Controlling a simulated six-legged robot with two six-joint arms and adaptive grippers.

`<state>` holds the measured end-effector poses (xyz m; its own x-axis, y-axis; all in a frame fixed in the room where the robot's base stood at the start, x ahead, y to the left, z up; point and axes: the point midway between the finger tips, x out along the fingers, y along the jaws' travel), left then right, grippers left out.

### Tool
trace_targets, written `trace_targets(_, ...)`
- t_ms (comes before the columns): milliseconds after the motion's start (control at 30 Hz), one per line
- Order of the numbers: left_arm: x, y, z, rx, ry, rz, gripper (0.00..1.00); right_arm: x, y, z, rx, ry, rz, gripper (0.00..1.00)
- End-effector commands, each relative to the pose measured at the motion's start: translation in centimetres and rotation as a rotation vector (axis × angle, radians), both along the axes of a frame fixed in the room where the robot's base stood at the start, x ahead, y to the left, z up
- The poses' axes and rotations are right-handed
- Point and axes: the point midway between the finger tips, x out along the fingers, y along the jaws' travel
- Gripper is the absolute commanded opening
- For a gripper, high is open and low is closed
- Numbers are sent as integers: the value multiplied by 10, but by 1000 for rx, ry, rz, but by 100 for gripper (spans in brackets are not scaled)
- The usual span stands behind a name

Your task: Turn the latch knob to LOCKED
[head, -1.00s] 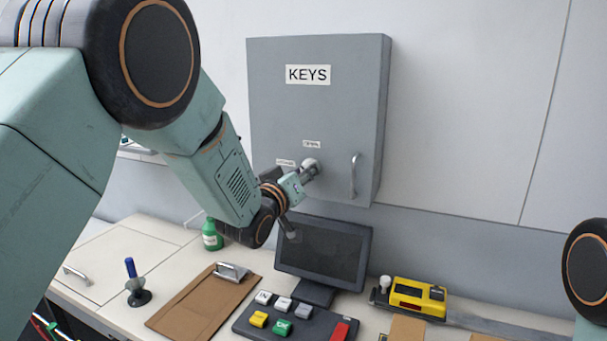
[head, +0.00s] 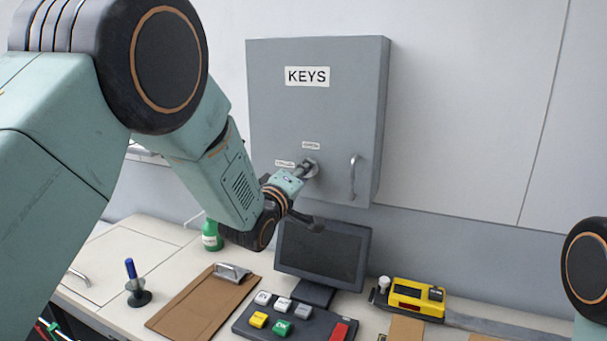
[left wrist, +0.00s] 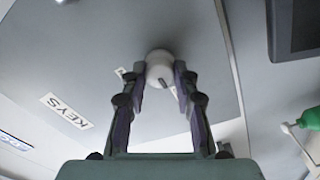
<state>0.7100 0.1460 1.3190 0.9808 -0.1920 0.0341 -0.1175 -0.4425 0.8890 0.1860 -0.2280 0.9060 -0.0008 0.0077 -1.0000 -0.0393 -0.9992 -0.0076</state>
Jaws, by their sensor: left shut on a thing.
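The grey key cabinet (head: 300,110) hangs on the wall with a KEYS label (head: 307,76). Its round latch knob (left wrist: 160,66) sits low on the door, pale, with a dark mark on its face. In the head view my left gripper (head: 305,170) reaches the knob and largely covers it. In the left wrist view both fingers of the left gripper (left wrist: 160,80) are closed on the knob's sides. Two small labels, one above the knob (head: 311,145) and one to its left (head: 285,163), are too small to read surely. My right gripper is out of view.
A bar handle (head: 354,177) stands right of the knob. Below are a dark monitor (head: 322,252), a button panel (head: 290,322), a clipboard (head: 200,305), a green bottle (head: 211,236) and a yellow device (head: 417,297). The wall right of the cabinet is clear.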

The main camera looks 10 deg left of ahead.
Motion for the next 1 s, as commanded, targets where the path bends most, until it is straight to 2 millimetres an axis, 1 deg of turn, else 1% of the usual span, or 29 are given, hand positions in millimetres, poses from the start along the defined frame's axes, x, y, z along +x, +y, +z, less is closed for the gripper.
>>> trace_targets(533,0,0,-1,-22,7,1,0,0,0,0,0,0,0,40)
trace_targets(567,0,0,-1,-22,7,1,32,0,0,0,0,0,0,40)
trace_targets(800,0,0,-1,-20,5,1,52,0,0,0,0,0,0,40)
trace_targets(1000,0,0,0,-21,4,1,52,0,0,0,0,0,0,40)
